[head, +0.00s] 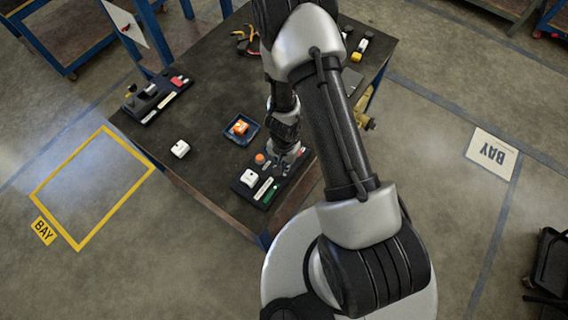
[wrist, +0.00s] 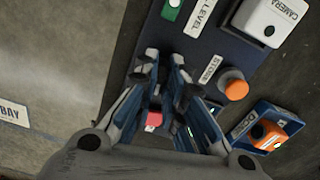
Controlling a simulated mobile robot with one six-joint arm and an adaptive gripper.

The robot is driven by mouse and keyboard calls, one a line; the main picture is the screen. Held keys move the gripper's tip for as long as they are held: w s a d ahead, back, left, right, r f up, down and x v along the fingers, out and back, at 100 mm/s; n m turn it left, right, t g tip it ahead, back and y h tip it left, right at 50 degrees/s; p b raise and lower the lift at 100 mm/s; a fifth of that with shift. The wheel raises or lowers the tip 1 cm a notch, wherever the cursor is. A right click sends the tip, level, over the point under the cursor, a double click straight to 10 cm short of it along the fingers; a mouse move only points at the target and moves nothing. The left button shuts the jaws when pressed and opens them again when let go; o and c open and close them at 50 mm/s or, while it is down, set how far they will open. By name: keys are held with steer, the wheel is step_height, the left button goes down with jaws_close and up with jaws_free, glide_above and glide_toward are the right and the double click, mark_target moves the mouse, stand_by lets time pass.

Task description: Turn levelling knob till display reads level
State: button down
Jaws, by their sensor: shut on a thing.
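My gripper (head: 287,166) is down at the right end of a dark panel on the table's front edge. In the wrist view its fingers (wrist: 164,75) are closed in over the panel (wrist: 195,48). The thing between them, likely the levelling knob, is mostly hidden. A red piece (wrist: 153,120) shows between the fingers. A green display (head: 269,194) lies at the panel's front, beside the LEVEL label (wrist: 204,14); its reading is too small to make out. An orange knob (wrist: 235,88) stands by the STORE label (wrist: 211,68), apart from the fingers.
A white CAMERA box (wrist: 268,20) sits on the panel. A blue tray (head: 233,120) holding an orange part (head: 239,128) is close behind.

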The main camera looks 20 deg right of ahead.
steer(key=shift+m, duration=0.8)
steer(key=c, duration=1.7)
jaws_free()
